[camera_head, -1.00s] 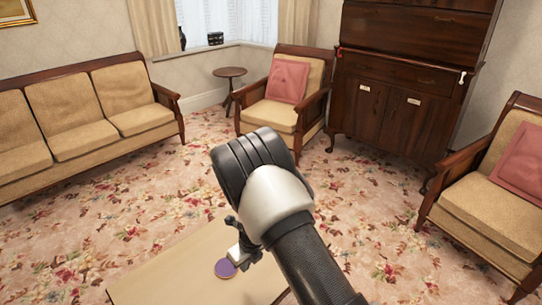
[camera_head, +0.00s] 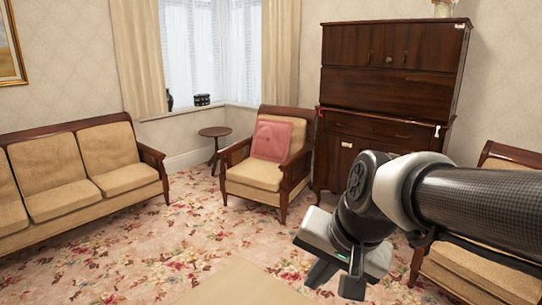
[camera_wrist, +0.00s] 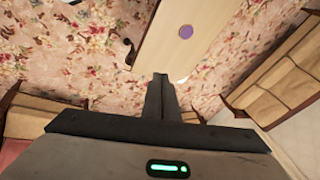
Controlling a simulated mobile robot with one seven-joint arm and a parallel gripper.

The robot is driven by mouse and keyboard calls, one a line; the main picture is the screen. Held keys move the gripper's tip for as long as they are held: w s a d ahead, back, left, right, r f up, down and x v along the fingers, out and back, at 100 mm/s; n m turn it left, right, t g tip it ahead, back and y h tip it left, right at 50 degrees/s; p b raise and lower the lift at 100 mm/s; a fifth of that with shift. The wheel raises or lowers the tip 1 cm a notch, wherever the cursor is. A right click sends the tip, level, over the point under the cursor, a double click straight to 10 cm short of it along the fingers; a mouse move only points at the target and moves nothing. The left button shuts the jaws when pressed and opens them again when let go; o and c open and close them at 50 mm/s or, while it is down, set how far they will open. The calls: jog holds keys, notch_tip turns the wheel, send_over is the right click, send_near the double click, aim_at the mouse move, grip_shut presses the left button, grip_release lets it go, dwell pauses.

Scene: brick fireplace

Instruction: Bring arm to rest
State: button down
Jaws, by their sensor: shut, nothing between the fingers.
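My gripper (camera_head: 340,275) hangs at the lower right of the head view, at the end of my bent arm, with its fingers pointing down. In the wrist view my gripper (camera_wrist: 161,78) shows its two dark fingers together, shut and empty. Beyond the fingertips in the wrist view is the pale table (camera_wrist: 160,45) with a purple disc (camera_wrist: 186,32) on it. The table also shows at the bottom of the head view (camera_head: 235,285), where the disc is out of sight. My gripper is apart from both.
A sofa (camera_head: 75,170) stands at the left. An armchair (camera_head: 262,165) with a pink cushion and a small round table (camera_head: 215,132) stand at the back. A dark wooden cabinet (camera_head: 390,80) and another armchair (camera_head: 450,272) are behind my arm. The flowered carpet (camera_head: 140,245) is open at left.

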jog(key=s+d+r+n+t+h, duration=0.1)
jog(key=s+d+r+n+h, duration=0.1)
jog(key=s+d+n, duration=0.45)
notch_tip(320, 180, up, 20)
jog(key=s+m+p, duration=0.1)
jog(key=p, duration=1.9)
jog(key=shift+s+a+m, duration=0.15)
jog(key=shift+s+m, duration=0.1)
jog(key=shift+m, duration=0.1)
